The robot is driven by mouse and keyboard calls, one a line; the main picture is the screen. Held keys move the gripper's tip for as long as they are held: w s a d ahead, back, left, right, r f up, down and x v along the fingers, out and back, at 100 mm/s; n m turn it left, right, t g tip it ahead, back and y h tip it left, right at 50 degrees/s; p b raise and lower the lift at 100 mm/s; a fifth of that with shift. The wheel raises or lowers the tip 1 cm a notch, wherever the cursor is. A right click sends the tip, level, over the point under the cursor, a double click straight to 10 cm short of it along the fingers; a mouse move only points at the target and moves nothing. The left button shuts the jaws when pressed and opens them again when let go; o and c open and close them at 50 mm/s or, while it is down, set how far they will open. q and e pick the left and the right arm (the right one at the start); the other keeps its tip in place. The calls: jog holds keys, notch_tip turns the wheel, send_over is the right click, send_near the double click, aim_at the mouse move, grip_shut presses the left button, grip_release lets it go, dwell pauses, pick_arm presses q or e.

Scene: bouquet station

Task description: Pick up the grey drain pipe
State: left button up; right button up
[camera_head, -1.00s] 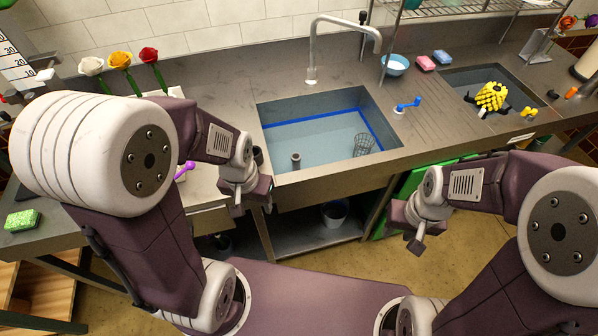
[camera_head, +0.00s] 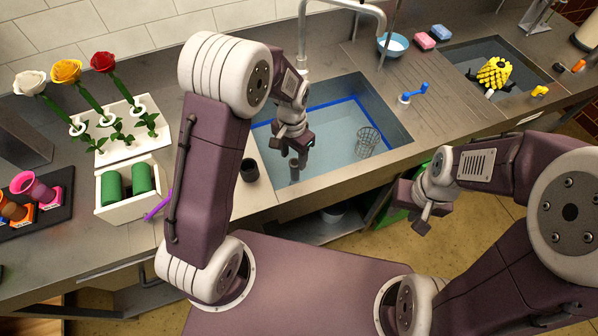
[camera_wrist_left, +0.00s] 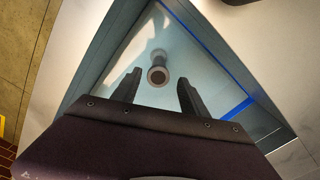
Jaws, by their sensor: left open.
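The grey drain pipe (camera_wrist_left: 158,72) stands in the water-filled sink (camera_head: 400,125). In the left wrist view its round open top shows between and just beyond my fingertips, apart from both. My left gripper (camera_wrist_left: 158,82) is open and empty, pointing down over the pipe.
A wire basket (camera_head: 367,141) stands in the sink's right part. A dark cup (camera_head: 249,170) is on the counter by the sink's left edge. The faucet (camera_head: 303,45) rises behind the sink. A blue handle (camera_head: 414,93) is to the right. Flowers in a white holder (camera_head: 124,147) stand left.

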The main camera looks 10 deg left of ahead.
aim_at(295, 173)
pick_arm(q)
jog(key=shift+d+f, duration=0.1)
jog(key=shift+f, duration=0.15)
notch_tip(295, 173, down, 9)
jog(key=shift+f+b, duration=0.1)
jog(key=shift+b, duration=0.25)
grip_shut()
dwell(1.4)
